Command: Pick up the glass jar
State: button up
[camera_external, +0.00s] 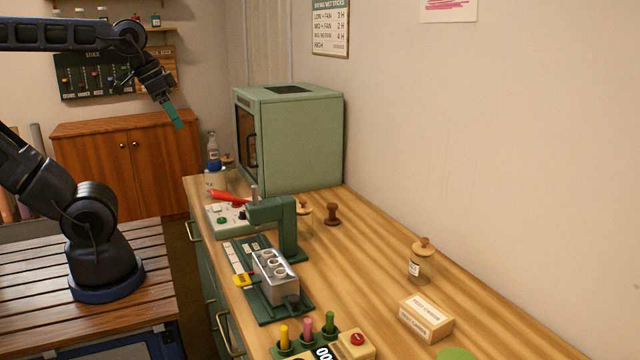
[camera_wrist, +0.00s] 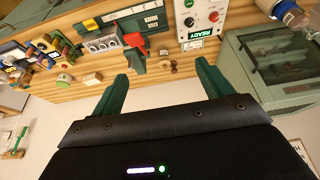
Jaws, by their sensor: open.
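A glass jar (camera_external: 416,268) with a round wooden lid and a pale label stands upright on the wooden bench at the right, near the wall. A small wooden-lidded thing (camera_wrist: 93,78) in the wrist view looks like the same jar. Another wooden-lidded jar (camera_external: 304,214) stands partly hidden behind the green press. My gripper (camera_external: 177,118) is raised at the upper left, far from the right-hand jar and not touching anything. In the wrist view its two green fingers (camera_wrist: 163,86) are spread apart with nothing between them.
A green oven-like cabinet (camera_external: 300,140) fills the far end. Bare bench surrounds the right-hand jar.

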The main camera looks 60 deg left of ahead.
jog(key=w+d+n+g+h, duration=0.1)
jog(key=w+d+n+h, duration=0.2)
jog(key=w+n+h, duration=0.75)
jog(key=w+a+n+t, duration=0.2)
jog(key=w+a+n, duration=0.2)
jog(key=w+n, duration=0.4)
jog(key=w+a+n+t, duration=0.2)
jog(key=w+a+n, duration=0.2)
jog(key=w+n, duration=0.45)
jog(key=m, duration=0.2)
send_near(308, 216)
jog(key=shift+w+a+f+x, duration=0.15)
jog(key=shift+a+f+x, duration=0.1)
jog(key=shift+x, duration=1.35)
jog(key=shift+w+a+f+x, duration=0.15)
jog(key=shift+a+f+x, duration=0.05)
jog(key=shift+x, duration=1.45)
jog(key=shift+w+a+f+x, duration=0.15)
jog(key=shift+a+f+x, duration=0.1)
jog(key=shift+x, duration=1.35)
jog(key=c, duration=1.2)
jog(key=shift+r+h, duration=0.15)
jog(key=shift+h, duration=0.1)
